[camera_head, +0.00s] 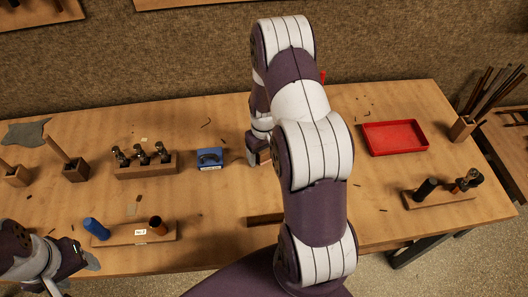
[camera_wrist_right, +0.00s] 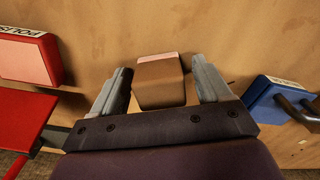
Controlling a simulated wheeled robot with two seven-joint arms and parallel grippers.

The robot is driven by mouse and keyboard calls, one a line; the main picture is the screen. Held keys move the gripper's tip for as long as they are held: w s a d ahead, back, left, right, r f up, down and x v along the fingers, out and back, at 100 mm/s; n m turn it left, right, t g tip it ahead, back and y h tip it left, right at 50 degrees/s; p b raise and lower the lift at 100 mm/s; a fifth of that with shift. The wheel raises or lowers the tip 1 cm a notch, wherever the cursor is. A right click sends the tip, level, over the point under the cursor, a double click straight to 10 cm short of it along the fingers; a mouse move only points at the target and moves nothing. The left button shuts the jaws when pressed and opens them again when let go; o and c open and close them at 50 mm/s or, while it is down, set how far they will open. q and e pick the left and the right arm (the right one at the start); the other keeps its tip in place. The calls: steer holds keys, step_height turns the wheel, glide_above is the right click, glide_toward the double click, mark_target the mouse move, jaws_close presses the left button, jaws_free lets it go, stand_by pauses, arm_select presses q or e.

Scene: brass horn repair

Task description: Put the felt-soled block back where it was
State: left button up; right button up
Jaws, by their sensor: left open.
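A brown wooden block with a pale pink strip along one edge (camera_wrist_right: 158,85) lies between the fingers of my right gripper (camera_wrist_right: 163,88) in the right wrist view. Narrow gaps show between it and both fingers, so the gripper looks open around it. In the head view my right gripper (camera_head: 260,148) is low over the back middle of the bench, and the block is mostly hidden by my arm. My left gripper (camera_head: 88,262) is open and empty at the front left edge. I cannot tell whether the block touches the bench.
Left of the right gripper stands a blue holder (camera_head: 209,164) with a dark piece. Further left is a wooden rack (camera_head: 146,172). A red tray (camera_head: 396,150) lies right. A red labelled box (camera_wrist_right: 28,60) is near the block. A low wooden stand (camera_head: 128,240) is at the front left.

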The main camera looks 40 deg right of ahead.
step_height(320, 180, up, 12)
steer(key=s+a+r, duration=0.2)
steer(key=s+a, duration=0.3)
steer(key=a, duration=0.2)
steer(key=s+a+r+n+t, duration=0.1)
steer(key=s+a+r, duration=0.1)
steer(key=s+a, duration=0.3)
steer(key=a, duration=0.3)
